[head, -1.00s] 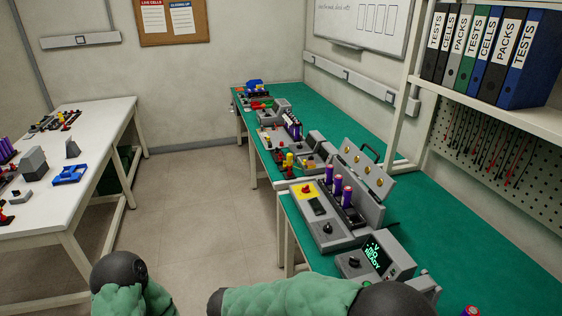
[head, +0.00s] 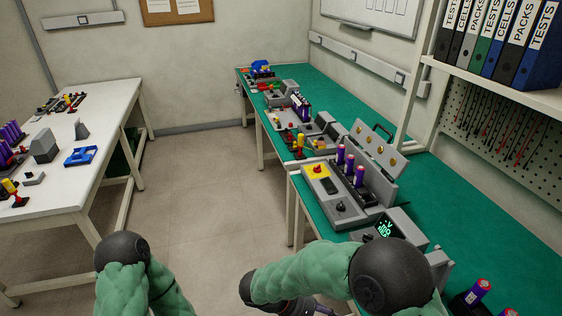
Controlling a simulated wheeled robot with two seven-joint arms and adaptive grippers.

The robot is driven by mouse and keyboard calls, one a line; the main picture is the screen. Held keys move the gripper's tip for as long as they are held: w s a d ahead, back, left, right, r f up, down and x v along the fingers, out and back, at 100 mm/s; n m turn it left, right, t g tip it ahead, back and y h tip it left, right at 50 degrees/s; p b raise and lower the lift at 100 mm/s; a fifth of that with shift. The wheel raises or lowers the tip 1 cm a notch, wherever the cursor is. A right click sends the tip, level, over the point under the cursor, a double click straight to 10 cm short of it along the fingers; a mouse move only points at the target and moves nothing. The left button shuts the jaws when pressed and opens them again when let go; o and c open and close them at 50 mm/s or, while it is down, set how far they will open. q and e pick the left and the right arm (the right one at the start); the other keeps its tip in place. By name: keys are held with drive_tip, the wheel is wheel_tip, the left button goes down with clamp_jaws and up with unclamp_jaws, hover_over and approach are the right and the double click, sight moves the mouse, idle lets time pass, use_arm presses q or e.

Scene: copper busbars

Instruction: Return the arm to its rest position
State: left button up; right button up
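My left arm, green with a dark rounded joint (head: 122,251), stands at the bottom left, and its gripper is out of the picture. My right arm, green with dark joints (head: 385,280), is folded across the bottom middle in front of the green bench. A dark part of it shows at the bottom edge (head: 298,306), but I see no fingers there. Whether either gripper holds anything is hidden.
The green bench (head: 460,235) on the right carries a grey tester with purple cells (head: 350,165), a readout box (head: 395,228) and a dark holder with purple cells (head: 478,290). A white table (head: 100,120) stands left. The floor between (head: 205,190) is clear.

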drive_tip(key=s+a+f+m+g+y, duration=0.25)
drive_tip(key=s+f+y, duration=0.3)
drive_tip(key=f, duration=0.35)
drive_tip(key=s+a+f+m+g+y, duration=0.25)
drive_tip(key=s+f+y, duration=0.3)
drive_tip(key=f, duration=0.35)
drive_tip(key=w+d+f+m+t+y, duration=0.2)
drive_tip(key=d+f+m+t, duration=0.1)
drive_tip(key=f+m+t, duration=0.2)
drive_tip(key=shift+w+d+f+m, duration=0.15)
drive_tip(key=shift+d+f+m, duration=0.3)
drive_tip(key=shift+m, duration=0.55)
drive_tip(key=shift+o, duration=0.5)
drive_tip(key=shift+a, duration=0.1)
drive_tip(key=shift+w, duration=0.1)
